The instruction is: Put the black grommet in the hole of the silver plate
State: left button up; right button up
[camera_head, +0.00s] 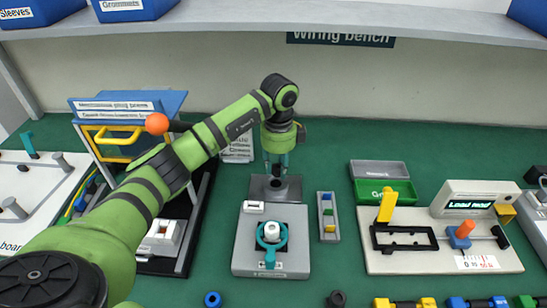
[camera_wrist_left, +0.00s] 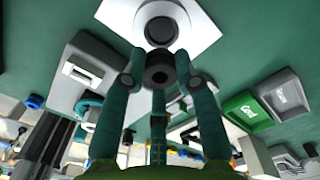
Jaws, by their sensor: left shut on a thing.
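My left gripper (camera_head: 277,168) points down over the silver plate (camera_head: 292,194) at the back of the grey fixture. The left wrist view shows the fingers (camera_wrist_left: 160,82) shut around the black grommet (camera_wrist_left: 159,70), a short dark ring with a hole. The silver plate (camera_wrist_left: 198,14) lies beyond the fingertips, with its round dark hole (camera_wrist_left: 159,30). The grommet appears apart from the plate and slightly off the hole in that view. In the head view the fingers mostly hide the grommet. My right gripper is in neither view.
A grey fixture (camera_head: 245,255) with a teal ring clamp stands just in front of the plate. A parts tray (camera_head: 328,235) and green bin (camera_head: 385,192) are to the right. A blue ring (camera_head: 212,299) and a dark ring (camera_head: 337,298) lie on the front mat.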

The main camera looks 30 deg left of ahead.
aim_at(276, 183)
pick_arm(q)
jog(key=shift+w+a+f+n, duration=0.15)
jog(key=shift+a+n, duration=0.1)
jog(key=shift+n, duration=0.3)
jog(key=shift+w+a+f+n, duration=0.1)
jog(key=shift+w+a+n, duration=0.1)
jog(key=shift+n, duration=0.35)
jog(key=shift+f+b, duration=1.2)
jog(key=shift+f, duration=0.15)
jog(key=shift+f, duration=0.3)
jog(key=shift+p, duration=0.3)
jog(key=shift+f+b, duration=0.3)
jog(key=shift+f, duration=0.15)
jog(key=o, duration=0.9)
